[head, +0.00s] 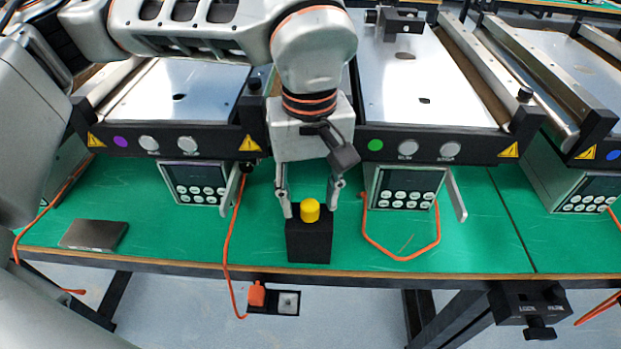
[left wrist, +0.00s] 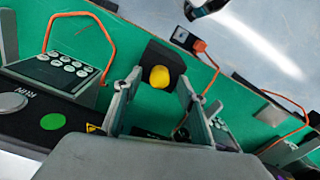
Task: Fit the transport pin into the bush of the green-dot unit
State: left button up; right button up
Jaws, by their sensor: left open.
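The transport pin shows as a yellow cap (head: 310,211) standing in a black block (head: 309,243) near the table's front edge. In the left wrist view the yellow cap (left wrist: 159,77) lies between the fingers. My left gripper (head: 309,203) is open, pointing down, with one finger on each side of the cap; I cannot tell if either touches it. The green-dot unit (head: 430,85) stands behind and to the right, its green dot (head: 375,145) on the black front rail. I cannot make out which part is its bush. My right gripper is not in view.
The purple-dot unit (head: 180,92) is behind left, a blue-dot unit (head: 612,155) far right. Control boxes (head: 407,188) and orange cables (head: 402,257) sit in front of the units. A grey plate (head: 94,235) lies front left.

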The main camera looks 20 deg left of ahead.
pick_arm(q)
jog(key=shift+f, duration=1)
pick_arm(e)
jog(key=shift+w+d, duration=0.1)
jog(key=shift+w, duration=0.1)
pick_arm(q)
grip_shut()
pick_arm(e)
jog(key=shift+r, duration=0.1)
pick_arm(q)
jog(key=shift+r, duration=0.2)
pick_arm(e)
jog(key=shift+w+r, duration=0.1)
